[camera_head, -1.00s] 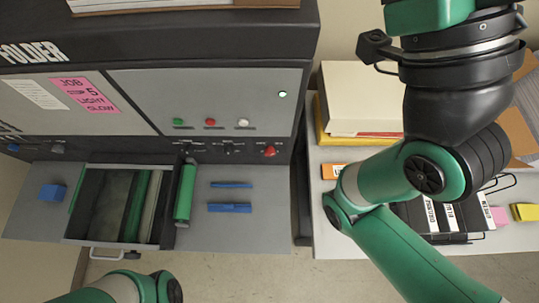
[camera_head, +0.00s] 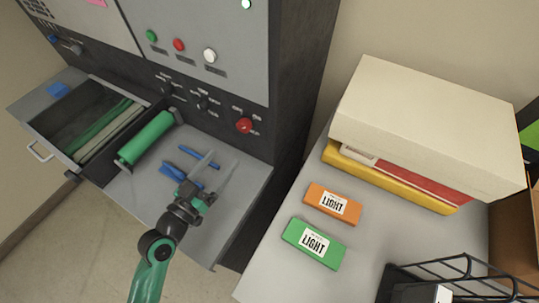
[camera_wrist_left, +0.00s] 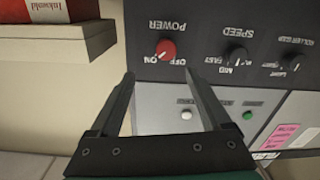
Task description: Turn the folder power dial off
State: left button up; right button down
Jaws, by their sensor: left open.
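The red power dial (camera_head: 244,125) is on the black front strip of the folder machine (camera_head: 290,70), at its right end. In the left wrist view the red dial (camera_wrist_left: 166,49) sits under an upside-down POWER label, with ON and OFF marks beside it. Its pale pointer line appears to lean toward ON. My left gripper (camera_head: 224,158) is open and empty, below and left of the dial in the head view. In the wrist view its fingertips (camera_wrist_left: 160,75) are spread on either side of the dial's line, apart from it. My right gripper is not in view.
Black speed and other dials (camera_wrist_left: 236,56) sit beside the power dial. A green roller (camera_head: 147,138) and blue pieces (camera_head: 182,176) lie on the grey tray below. The table at right holds orange (camera_head: 332,204) and green (camera_head: 314,243) LIGHT boxes and a large cream box (camera_head: 425,120).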

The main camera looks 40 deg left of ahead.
aim_at(242, 129)
pick_arm(q)
jog(key=w+a, duration=0.1)
jog(key=w, duration=0.6)
jog(key=w+a, duration=0.1)
jog(key=w, duration=0.3)
jog(key=shift+w+a+f+p, duration=0.2)
jog(key=shift+w+a+p, duration=0.1)
jog(key=shift+p, duration=0.1)
jog(key=shift+s, duration=0.1)
grip_shut()
